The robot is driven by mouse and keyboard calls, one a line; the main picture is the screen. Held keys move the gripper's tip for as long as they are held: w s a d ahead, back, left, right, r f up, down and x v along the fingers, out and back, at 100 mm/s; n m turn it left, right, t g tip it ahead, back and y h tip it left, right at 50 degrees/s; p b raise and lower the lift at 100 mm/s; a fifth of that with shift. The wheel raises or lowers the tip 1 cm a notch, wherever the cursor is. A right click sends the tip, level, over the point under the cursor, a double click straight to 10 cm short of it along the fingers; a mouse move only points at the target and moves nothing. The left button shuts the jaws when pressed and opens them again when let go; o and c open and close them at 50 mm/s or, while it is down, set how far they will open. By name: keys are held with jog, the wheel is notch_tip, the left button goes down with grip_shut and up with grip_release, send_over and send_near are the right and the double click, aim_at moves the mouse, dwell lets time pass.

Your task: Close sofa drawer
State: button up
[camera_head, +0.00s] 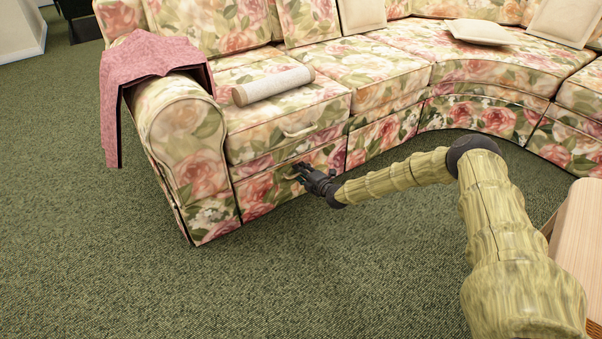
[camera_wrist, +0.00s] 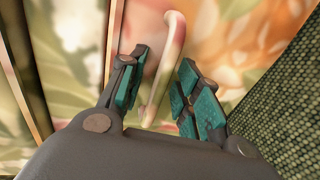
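The floral sofa (camera_head: 385,65) has a drawer front (camera_head: 262,192) low under its left seat. How far the drawer stands out is hard to tell. A pale bar handle (camera_head: 300,131) is on the upper front above it. My gripper (camera_head: 303,172) is at the lower drawer front and partly covers its handle. In the wrist view, a pale curved handle (camera_wrist: 172,60) lies between the two teal-padded fingers of my gripper (camera_wrist: 163,92).
A pink blanket (camera_head: 150,58) hangs over the left armrest. A pale roll (camera_head: 272,86) lies on the left seat, and cushions (camera_head: 480,31) lie farther right. A wooden piece of furniture (camera_head: 580,225) stands at the right edge. Green carpet (camera_head: 90,240) is clear in front.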

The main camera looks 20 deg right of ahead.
jog(key=v, duration=1.1)
jog(key=shift+s+d, duration=0.15)
jog(key=shift+s, duration=0.2)
